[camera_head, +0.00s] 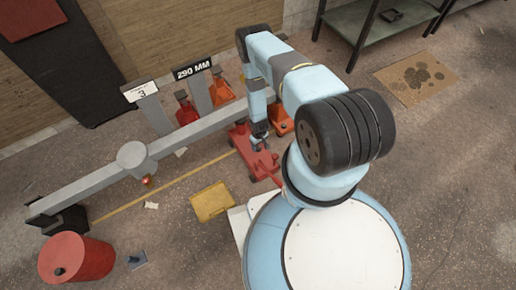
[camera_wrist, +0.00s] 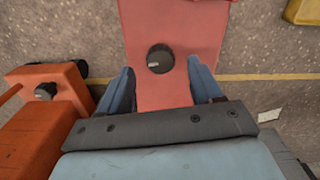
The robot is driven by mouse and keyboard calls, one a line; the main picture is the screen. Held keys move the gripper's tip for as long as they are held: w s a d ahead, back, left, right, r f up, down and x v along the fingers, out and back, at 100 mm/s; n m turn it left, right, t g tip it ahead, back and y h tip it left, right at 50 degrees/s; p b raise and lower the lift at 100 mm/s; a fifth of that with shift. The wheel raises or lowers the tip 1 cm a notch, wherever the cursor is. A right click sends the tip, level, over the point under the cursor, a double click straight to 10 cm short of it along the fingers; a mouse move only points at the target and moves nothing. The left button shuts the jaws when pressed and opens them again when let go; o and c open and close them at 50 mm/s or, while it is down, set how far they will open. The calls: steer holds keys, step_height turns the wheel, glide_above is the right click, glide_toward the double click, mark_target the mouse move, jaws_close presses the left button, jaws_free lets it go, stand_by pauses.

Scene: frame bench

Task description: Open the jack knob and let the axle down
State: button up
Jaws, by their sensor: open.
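The red jack (camera_head: 262,164) stands on the floor under the right end of the long grey axle (camera_head: 185,136). In the wrist view the jack body (camera_wrist: 172,22) carries a round black knob (camera_wrist: 160,58) with a pale pointer mark. My gripper (camera_wrist: 160,82) is open, its two blue fingers on either side of the jack's red part, near the knob. I cannot tell if the fingers touch anything. In the head view my gripper (camera_head: 260,138) is small and partly hidden by my arm. The axle's contact with the jack is hidden.
An orange unit (camera_wrist: 45,115) with its own knob stands left of the jack in the wrist view. A yellow box (camera_head: 212,202) and red drum (camera_head: 76,260) are in front.

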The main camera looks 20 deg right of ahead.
mark_target(258, 148)
steer(key=shift+f, duration=1.95)
steer(key=shift+c, duration=0.2)
steer(key=c, duration=1)
steer(key=shift+m, duration=1.9)
steer(key=o, duration=1)
steer(key=shift+o, duration=0.2)
steer(key=shift+r, duration=0.15)
step_height(258, 148, up, 13)
steer(key=shift+r, duration=0.2)
